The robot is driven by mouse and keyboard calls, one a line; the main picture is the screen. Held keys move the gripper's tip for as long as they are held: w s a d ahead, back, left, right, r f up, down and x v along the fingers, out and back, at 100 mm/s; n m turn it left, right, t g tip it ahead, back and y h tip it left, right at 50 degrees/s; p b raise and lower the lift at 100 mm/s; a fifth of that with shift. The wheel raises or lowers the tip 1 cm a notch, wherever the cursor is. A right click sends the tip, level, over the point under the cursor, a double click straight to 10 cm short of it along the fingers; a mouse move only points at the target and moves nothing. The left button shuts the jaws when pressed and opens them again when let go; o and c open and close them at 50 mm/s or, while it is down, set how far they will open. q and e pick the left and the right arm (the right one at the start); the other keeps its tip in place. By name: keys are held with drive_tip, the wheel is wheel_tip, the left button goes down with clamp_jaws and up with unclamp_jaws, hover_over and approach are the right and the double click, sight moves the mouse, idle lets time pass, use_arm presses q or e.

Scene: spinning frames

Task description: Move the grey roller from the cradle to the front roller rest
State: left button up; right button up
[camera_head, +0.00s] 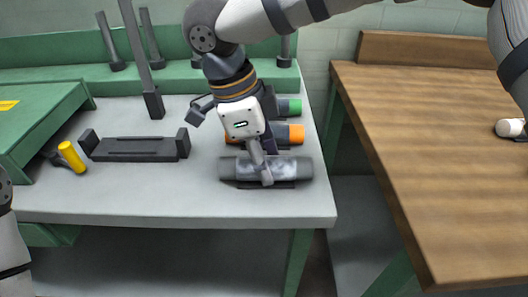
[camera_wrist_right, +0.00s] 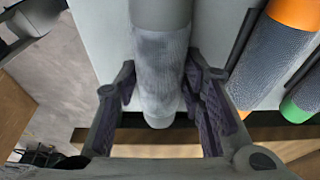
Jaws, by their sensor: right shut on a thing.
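The grey roller (camera_head: 232,168) lies across the front right of the grey table, over a dark front roller rest (camera_head: 284,185). Whether it touches the rest cannot be told. My right gripper (camera_head: 264,176) comes down from above and is shut on the grey roller around its middle. In the right wrist view the grey roller (camera_wrist_right: 160,75) runs between the two fingers of my right gripper (camera_wrist_right: 163,100). The dark cradle (camera_head: 135,147), with a raised post at each end, stands empty to the left. My left gripper is not in view.
Behind the grey roller lie an orange-ended roller (camera_head: 296,134) and a green-ended roller (camera_head: 295,107). A yellow-handled tool (camera_head: 71,157) lies left of the cradle. Dark upright posts (camera_head: 153,100) stand at the back. A wooden table (camera_head: 430,140) is at the right, across a gap.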

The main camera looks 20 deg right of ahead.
drive_tip(key=shift+f, duration=0.3)
idle(0.6)
drive_tip(key=o, duration=1.3)
drive_tip(key=shift+o, duration=0.2)
drive_tip(key=v, duration=1.2)
drive_tip(key=shift+a, duration=0.1)
